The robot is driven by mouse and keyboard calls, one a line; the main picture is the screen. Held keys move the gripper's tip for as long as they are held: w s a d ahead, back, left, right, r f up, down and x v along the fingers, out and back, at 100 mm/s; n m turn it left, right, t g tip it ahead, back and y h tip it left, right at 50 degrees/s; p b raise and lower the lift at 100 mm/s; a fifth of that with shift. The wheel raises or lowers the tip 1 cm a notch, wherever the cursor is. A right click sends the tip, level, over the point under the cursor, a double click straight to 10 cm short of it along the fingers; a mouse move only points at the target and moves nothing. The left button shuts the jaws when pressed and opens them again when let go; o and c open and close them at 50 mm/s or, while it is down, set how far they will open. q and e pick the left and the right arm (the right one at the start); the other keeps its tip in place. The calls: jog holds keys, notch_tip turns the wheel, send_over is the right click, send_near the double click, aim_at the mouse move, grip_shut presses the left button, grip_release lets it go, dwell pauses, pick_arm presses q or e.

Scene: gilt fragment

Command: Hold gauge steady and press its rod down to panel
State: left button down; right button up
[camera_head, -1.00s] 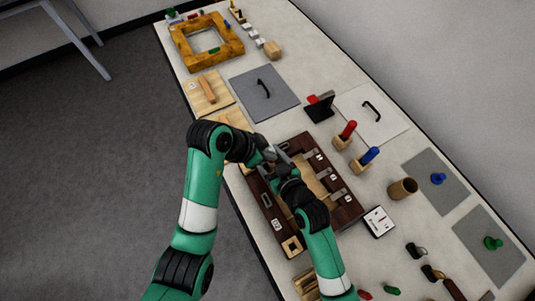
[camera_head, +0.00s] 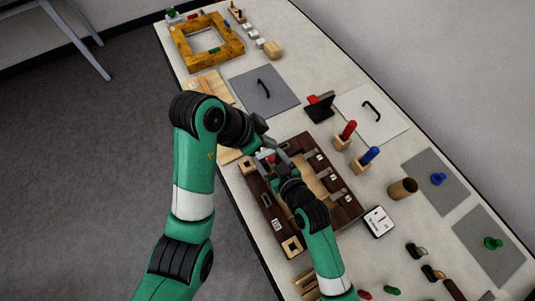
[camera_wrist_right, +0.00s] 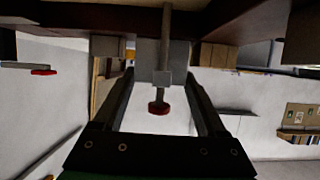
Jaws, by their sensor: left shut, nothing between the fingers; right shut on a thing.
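The gauge (camera_wrist_right: 150,60) is a grey metal body with a thin rod (camera_wrist_right: 166,30) running through it and a red end cap (camera_wrist_right: 158,108). My right gripper (camera_wrist_right: 162,75) is shut on the gauge body in the right wrist view. In the head view, the red cap (camera_head: 268,157) shows near my right gripper (camera_head: 277,163), at the far end of the dark-framed panel (camera_head: 274,214). My left gripper (camera_head: 262,143) is shut and empty, just beyond the cap. Whether it touches the rod is hard to tell. The rod's far end is hidden in the head view.
Right of the panel stand wooden blocks with a red handle (camera_head: 347,131) and a blue handle (camera_head: 370,155), a wooden cup (camera_head: 402,188) and a white dial box (camera_head: 379,222). A grey plate (camera_head: 265,90) lies beyond the panel. The table's left edge runs close by.

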jog(key=o, duration=1.4)
jog(key=v, duration=1.2)
jog(key=shift+d, duration=0.1)
